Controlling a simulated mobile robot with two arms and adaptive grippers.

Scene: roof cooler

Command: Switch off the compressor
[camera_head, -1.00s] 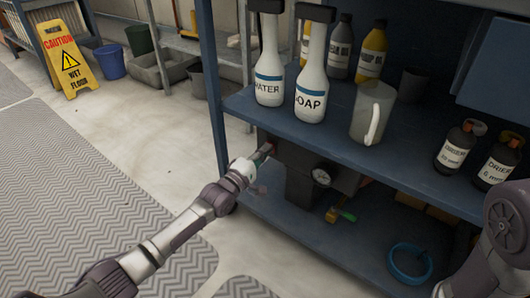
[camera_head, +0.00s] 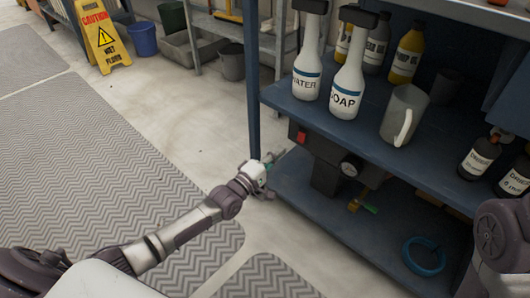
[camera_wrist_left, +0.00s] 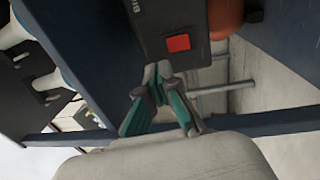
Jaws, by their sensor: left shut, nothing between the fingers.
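The compressor (camera_head: 325,160) is a dark unit under the blue shelf, with a round gauge (camera_head: 350,166) on its front. A red switch (camera_head: 301,136) sits on its left end; it also shows as a red square in the left wrist view (camera_wrist_left: 178,43). Whether the switch is on or off I cannot tell. My left gripper (camera_head: 275,157) is shut and empty, a little below and left of the switch, apart from it. In the left wrist view the closed fingertips (camera_wrist_left: 158,70) are just below the compressor's dark housing. My right gripper is not in view.
The shelf's blue post (camera_head: 252,85) stands close to my left gripper. A blue ring (camera_head: 424,256) lies on the lower shelf.

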